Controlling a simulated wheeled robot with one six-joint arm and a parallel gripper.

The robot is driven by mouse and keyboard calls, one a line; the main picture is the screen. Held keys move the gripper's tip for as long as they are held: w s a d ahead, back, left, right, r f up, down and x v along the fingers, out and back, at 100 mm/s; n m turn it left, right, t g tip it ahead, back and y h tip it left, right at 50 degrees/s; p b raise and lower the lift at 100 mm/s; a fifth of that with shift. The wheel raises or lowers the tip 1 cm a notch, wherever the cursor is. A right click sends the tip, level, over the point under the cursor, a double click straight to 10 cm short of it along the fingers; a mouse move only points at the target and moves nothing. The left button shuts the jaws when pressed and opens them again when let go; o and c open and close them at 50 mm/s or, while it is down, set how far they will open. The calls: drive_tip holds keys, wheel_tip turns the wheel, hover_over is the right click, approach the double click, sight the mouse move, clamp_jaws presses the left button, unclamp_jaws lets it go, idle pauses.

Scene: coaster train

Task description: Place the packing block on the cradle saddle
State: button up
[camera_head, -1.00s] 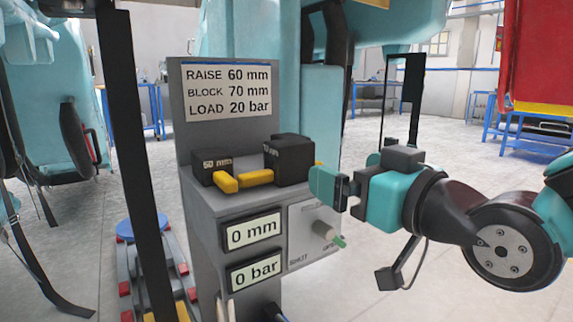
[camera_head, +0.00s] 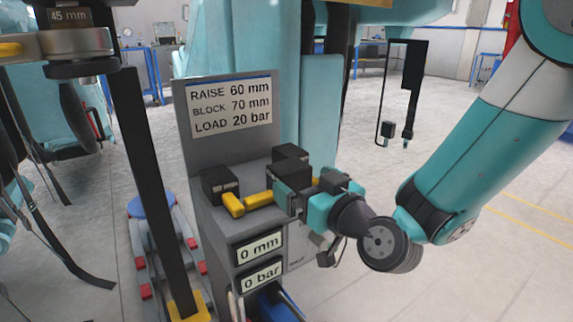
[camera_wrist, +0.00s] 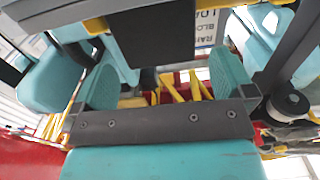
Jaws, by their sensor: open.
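Black packing blocks with yellow handles sit on the grey pedestal's shelf (camera_head: 275,218). The left block (camera_head: 219,182) was marked 50 mm earlier; the label of the right block (camera_head: 290,154) is not readable now. My gripper (camera_head: 288,196) is at the shelf's right part, by the right block, which it partly covers. In the wrist view my gripper (camera_wrist: 163,85) has its teal fingers wide apart, with a black block-like shape (camera_wrist: 150,35) above the gap. Contact is not clear. I cannot identify the cradle saddle with certainty.
The pedestal's sign (camera_head: 230,106) reads raise 60 mm, block 70 mm, load 20 bar. Its displays read 0 mm (camera_head: 260,246) and 0 bar (camera_head: 262,275). A dark upright post (camera_head: 145,180) stands left. A dark part marked 45 mm (camera_head: 70,17) is at upper left.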

sight(288, 165)
drive_tip(key=shift+w+a, duration=0.35)
drive_tip(key=shift+w, duration=0.1)
drive_tip(key=p+x, duration=0.2)
drive_tip(key=p, duration=0.1)
drive_tip(key=p+x, duration=0.1)
drive_tip(key=shift+w+a+r+p, duration=0.15)
drive_tip(key=shift+w+r+p, duration=0.15)
drive_tip(key=shift+p, duration=0.05)
drive_tip(key=shift+w+a+f+p, duration=0.3)
drive_tip(key=shift+w+a+p, duration=0.1)
drive_tip(key=shift+w+p, duration=0.25)
drive_tip(key=c, duration=1.4)
drive_tip(key=shift+c, duration=0.2)
drive_tip(key=shift+r, duration=0.15)
